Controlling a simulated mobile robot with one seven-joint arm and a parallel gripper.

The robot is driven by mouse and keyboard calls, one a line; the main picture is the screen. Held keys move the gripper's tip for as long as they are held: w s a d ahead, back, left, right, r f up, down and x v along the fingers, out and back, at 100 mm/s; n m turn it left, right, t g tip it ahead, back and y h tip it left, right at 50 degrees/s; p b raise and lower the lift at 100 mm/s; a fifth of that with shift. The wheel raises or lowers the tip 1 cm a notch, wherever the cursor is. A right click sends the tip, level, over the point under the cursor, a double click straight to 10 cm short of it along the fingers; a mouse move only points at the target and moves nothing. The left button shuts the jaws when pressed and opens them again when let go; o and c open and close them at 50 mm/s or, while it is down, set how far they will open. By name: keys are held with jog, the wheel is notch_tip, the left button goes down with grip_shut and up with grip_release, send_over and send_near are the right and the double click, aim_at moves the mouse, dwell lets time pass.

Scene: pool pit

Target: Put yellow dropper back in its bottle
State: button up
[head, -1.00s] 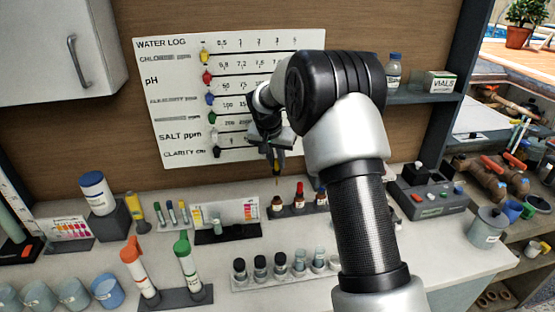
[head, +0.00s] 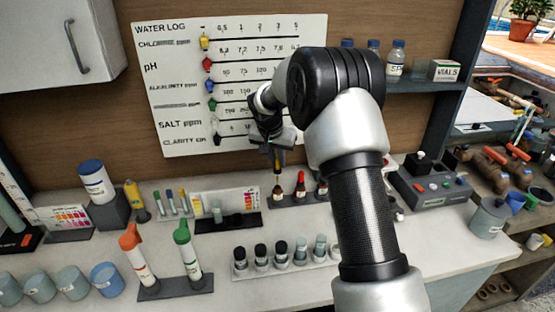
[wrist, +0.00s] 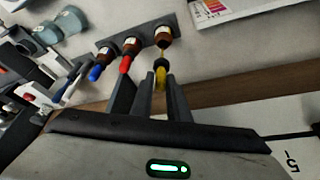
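My gripper (head: 276,148) is shut on the yellow dropper (wrist: 160,76), holding it by its yellow bulb with the glass pipette pointing down. The open brown bottle (head: 278,192) stands at the left end of a dark rack, directly below the dropper; it also shows in the wrist view (wrist: 163,37). The pipette tip is at or just above the bottle's mouth; I cannot tell whether it is inside. The fingers stand above the bottle, clear of it.
A red-topped bottle (head: 300,187) and a blue-topped bottle (wrist: 101,64) share the rack (wrist: 147,38), close beside the open one. A test tray with a colour card (head: 230,221) stands left. Several dark-capped vials (head: 261,256) stand in front.

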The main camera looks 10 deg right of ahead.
aim_at(277, 171)
jog(key=shift+f, duration=0.2)
jog(key=shift+f+b, duration=0.8)
jog(key=shift+b, duration=0.05)
jog(key=shift+f, duration=0.15)
jog(key=shift+f+b, duration=1.55)
jog(key=shift+f+b, duration=0.5)
jog(key=shift+f, duration=0.1)
jog(key=o, duration=0.7)
jog(key=shift+c, duration=0.2)
jog(key=shift+r, duration=0.15)
jog(key=shift+r+p, duration=1.85)
jog(key=shift+r, duration=1.55)
